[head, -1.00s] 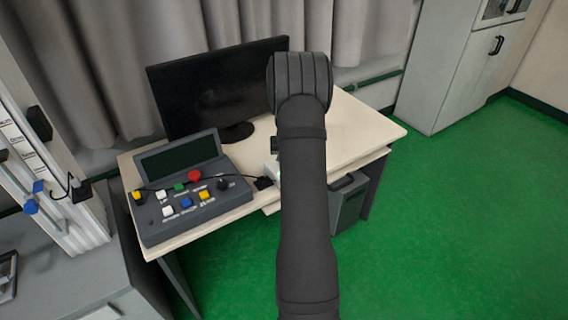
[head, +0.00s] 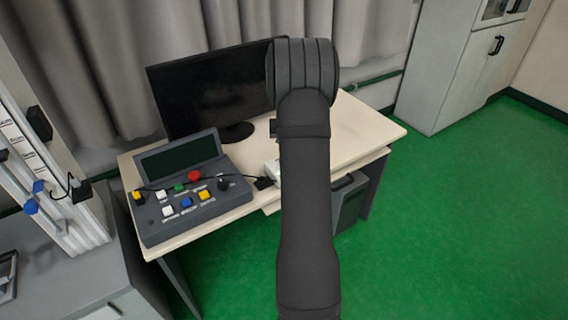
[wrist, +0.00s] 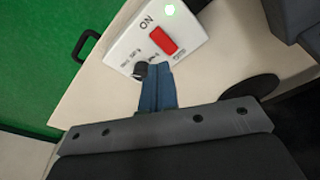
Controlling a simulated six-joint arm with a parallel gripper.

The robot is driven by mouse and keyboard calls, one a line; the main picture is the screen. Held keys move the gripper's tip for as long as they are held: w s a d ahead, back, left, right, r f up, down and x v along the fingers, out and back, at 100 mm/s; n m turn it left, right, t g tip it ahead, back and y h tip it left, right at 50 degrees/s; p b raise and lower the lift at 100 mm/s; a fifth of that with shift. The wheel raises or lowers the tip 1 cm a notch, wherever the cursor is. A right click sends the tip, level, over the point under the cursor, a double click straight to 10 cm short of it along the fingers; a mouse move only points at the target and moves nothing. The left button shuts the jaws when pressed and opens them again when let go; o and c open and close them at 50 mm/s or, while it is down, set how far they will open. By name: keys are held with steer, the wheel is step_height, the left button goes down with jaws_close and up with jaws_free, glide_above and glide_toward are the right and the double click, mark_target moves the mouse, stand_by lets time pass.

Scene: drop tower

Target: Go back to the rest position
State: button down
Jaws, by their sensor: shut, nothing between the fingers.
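My gripper (wrist: 157,88) shows in the wrist view with its blue-grey fingers shut together and nothing between them. I cannot tell whether the tips touch the box. In the head view my arm covers the gripper and most of the white box (head: 273,169).
A grey control panel (head: 240,196) with coloured buttons stands on the desk (head: 375,128), left of my arm. A black monitor (head: 205,92) stands behind. A grey rack (head: 60,215) is at the far left. Green floor (head: 460,220) lies open to the right.

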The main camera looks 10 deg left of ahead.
step_height(320, 180, down, 7)
steer(key=shift+r, duration=0.1)
stand_by(0.7)
steer(key=shift+r, duration=0.1)
steer(key=r+m, duration=0.1)
steer(key=s+r+m+g+y, duration=0.1)
steer(key=r, duration=0.1)
steer(key=d+r+m+y, duration=0.1)
steer(key=r, duration=0.1)
steer(key=shift+s+m, duration=0.3)
steer(key=shift+m, duration=0.1)
steer(key=m+y, duration=0.1)
steer(key=f+m, duration=0.1)
steer(key=s+m+y, duration=0.1)
steer(key=m, duration=0.1)
steer(key=shift+d+f+g+y, duration=0.25)
steer(key=shift+f+g+y, duration=0.05)
steer(key=shift+f+g, duration=0.1)
stand_by(0.6)
